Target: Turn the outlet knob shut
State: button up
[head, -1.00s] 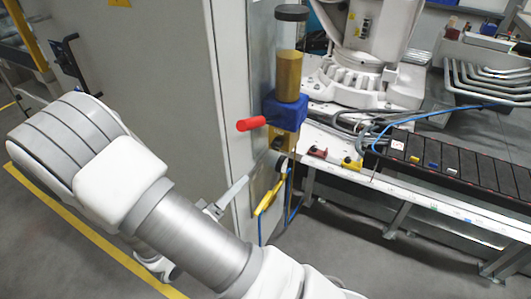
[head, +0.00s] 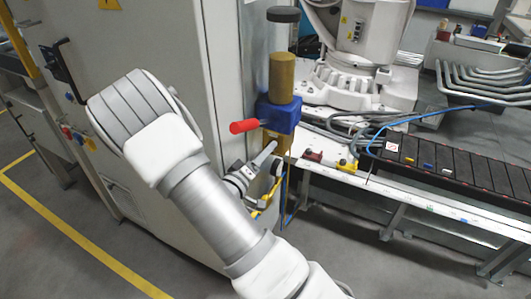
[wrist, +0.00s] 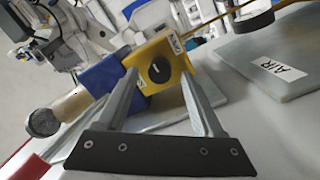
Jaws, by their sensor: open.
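The outlet knob (wrist: 160,70) is a round black dial with a pale mark, set in the face of a yellow block (wrist: 174,52). In the wrist view, my gripper (wrist: 160,82) is open and empty, its two fingers pointing at the yellow block, one on either side of the knob. I cannot tell whether they touch it. In the head view, my gripper (head: 266,153) is just below the blue valve body (head: 279,114), by the yellow part beneath it. The knob is not visible there.
A red lever (head: 245,127) sticks out left of the blue body, with a brass-coloured cylinder (head: 282,78) above. A grey cabinet (head: 150,50) stands left. A plate labelled AIR (wrist: 270,72) shows in the wrist view.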

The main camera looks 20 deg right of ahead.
jog(key=shift+w+d, duration=0.2)
jog(key=shift+d, duration=0.15)
grip_shut()
